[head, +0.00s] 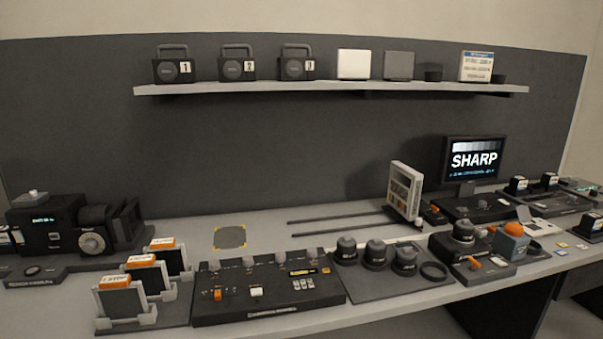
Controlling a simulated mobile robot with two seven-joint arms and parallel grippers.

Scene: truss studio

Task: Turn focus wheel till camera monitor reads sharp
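The camera (50,226) is a dark box with a small lit display, standing at the left end of the bench. A round pale-faced wheel (92,242) sits on its front side, below the lens and matte box (122,220). I cannot read any mark on the wheel. The monitor (473,160) stands at the back right and reads "SHARP" in large white letters, with a grey step bar above and small blue text below. Neither of my grippers shows in the head view, and nothing touches the wheel.
Filters in white holders (124,304) stand in front of the camera. A control panel (266,285) and a tray of dark lenses (390,280) fill the front middle. A tilted chart (404,190) stands by two rails. A shelf (330,90) hangs above. The bench around the square mat (230,237) is clear.

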